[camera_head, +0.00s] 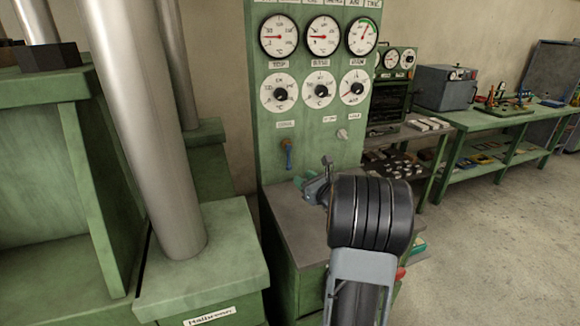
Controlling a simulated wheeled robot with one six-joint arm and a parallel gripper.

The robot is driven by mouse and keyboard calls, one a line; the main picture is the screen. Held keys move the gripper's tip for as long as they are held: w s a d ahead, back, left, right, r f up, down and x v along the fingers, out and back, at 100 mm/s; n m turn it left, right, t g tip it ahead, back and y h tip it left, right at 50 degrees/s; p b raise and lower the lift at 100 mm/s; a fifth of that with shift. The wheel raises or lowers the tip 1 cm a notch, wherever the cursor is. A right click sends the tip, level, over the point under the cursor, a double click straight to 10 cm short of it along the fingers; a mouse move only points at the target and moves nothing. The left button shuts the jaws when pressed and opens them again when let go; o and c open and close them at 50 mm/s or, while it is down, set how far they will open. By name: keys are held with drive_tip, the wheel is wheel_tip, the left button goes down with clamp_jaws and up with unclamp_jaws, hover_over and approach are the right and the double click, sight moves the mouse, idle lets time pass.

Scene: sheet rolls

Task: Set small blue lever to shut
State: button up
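The small blue lever (289,157) is on the lower left of the green gauge panel (262,168), under a small white label. It looks close to vertical, with its lower end hanging down. The label is too small to read, so the shut position cannot be told. My gripper (314,179) is in front of the panel, below and to the right of the lever, over the grey ledge. It is apart from the lever in the picture. My dark arm link hides part of it, and its finger opening is not clear.
Three round gauges (322,36) and three dials (318,91) sit above the lever. A pale knob (342,134) is to its right. A thick metal pipe (150,120) stands at left. The grey ledge (290,215) lies below. A green workbench (480,122) and open floor are at right.

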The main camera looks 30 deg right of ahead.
sight(290, 166)
drive_tip(key=shift+m+h, duration=0.7)
drive_tip(key=shift+m, duration=0.2)
drive_tip(key=w+d, duration=0.1)
drive_tip(key=w, duration=0.3)
drive_tip(key=w+d+p, duration=0.1)
drive_tip(key=w, duration=0.4)
drive_tip(key=w+d, duration=0.1)
drive_tip(key=w, duration=0.3)
drive_tip(key=shift+w+d+f, duration=0.15)
drive_tip(key=shift+w+f, duration=0.05)
drive_tip(key=shift+f, duration=0.05)
clamp_jaws()
